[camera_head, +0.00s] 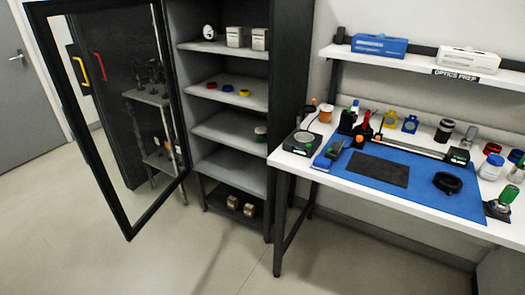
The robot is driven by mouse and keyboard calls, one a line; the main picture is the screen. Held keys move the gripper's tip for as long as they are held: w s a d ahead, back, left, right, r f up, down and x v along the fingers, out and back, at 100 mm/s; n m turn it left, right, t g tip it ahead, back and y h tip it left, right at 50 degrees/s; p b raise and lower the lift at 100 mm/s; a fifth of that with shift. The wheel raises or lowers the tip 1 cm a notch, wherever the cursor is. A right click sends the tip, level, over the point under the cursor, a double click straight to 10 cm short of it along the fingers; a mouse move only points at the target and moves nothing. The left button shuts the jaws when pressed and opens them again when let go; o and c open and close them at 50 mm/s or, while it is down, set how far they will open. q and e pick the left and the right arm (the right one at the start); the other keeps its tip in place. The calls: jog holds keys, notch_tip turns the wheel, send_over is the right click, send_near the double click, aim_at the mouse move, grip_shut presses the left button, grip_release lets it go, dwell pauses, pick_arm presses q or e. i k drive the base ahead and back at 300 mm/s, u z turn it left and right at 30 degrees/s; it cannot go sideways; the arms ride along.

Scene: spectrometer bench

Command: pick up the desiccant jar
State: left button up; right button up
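No label that reads desiccant is legible, so I cannot tell which jar is the desiccant jar. A clear-white jar with a red lid (491,167) stands at the right end of the bench. A dark-lidded jar (444,131) stands at the back of the bench. Neither of my grippers is in view.
The cabinet's glass door (133,225) stands open at left. Cabinet shelves (228,127) hold small boxes and coloured rings. The white bench (283,158) carries a blue mat (420,194), a black ring (447,183) and several instruments. The floor (180,255) in front is clear.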

aim_at(260, 131)
jog(key=u, duration=0.8)
jog(key=i, duration=1.85)
jog(key=z, duration=0.6)
